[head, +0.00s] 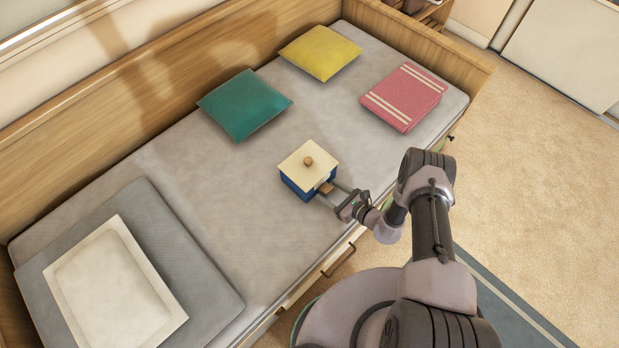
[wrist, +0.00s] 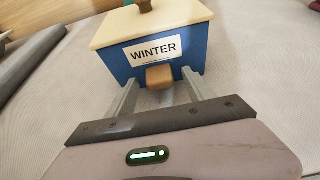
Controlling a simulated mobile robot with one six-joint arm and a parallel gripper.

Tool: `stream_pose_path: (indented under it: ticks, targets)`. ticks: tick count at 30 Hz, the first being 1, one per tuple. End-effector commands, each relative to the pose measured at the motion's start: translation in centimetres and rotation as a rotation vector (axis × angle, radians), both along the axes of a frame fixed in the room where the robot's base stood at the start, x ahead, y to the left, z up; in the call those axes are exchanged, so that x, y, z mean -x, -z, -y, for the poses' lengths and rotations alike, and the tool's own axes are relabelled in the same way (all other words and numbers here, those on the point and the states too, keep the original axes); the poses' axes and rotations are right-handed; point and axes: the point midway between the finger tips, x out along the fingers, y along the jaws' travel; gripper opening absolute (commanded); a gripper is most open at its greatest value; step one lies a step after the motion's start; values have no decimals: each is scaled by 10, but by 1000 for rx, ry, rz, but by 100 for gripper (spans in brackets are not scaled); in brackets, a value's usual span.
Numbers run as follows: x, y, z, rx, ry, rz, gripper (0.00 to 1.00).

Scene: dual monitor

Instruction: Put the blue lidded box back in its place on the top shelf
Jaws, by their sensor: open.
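The blue lidded box (head: 300,184) sits on the grey mattress of the daybed, near its front edge. It has a cream lid with a wooden knob on top. In the wrist view the box (wrist: 198,62) shows a white label reading WINTER and a wooden handle block (wrist: 160,77) low on its front face. My gripper (head: 327,191) is at the front of the box. In the wrist view its open fingers (wrist: 158,84) stand on either side of the handle block, with gaps visible. The top shelf cannot be made out in these views.
On the mattress (head: 215,180) lie a green cushion (head: 244,104), a yellow cushion (head: 321,52), a folded pink striped blanket (head: 404,97), and a white pillow (head: 112,275) on a grey blanket. A wooden backrest runs behind. Open carpet (head: 530,150) lies to the right.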

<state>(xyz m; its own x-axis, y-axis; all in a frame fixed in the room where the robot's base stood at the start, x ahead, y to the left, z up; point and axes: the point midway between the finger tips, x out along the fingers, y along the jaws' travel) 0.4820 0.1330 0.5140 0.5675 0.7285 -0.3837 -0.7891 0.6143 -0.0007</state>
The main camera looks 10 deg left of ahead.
Motion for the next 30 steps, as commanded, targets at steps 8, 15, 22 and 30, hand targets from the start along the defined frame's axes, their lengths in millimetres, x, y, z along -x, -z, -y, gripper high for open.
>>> stream_pose_path:
  ticks: [8,15,22,30]
  targets:
    - [-5,2,-6,0,1,0,62]
    - [-5,2,-6,0,1,0,17]
    - [-5,2,-6,-1,1,0,0]
    - [-5,-2,-6,0,1,0,0]
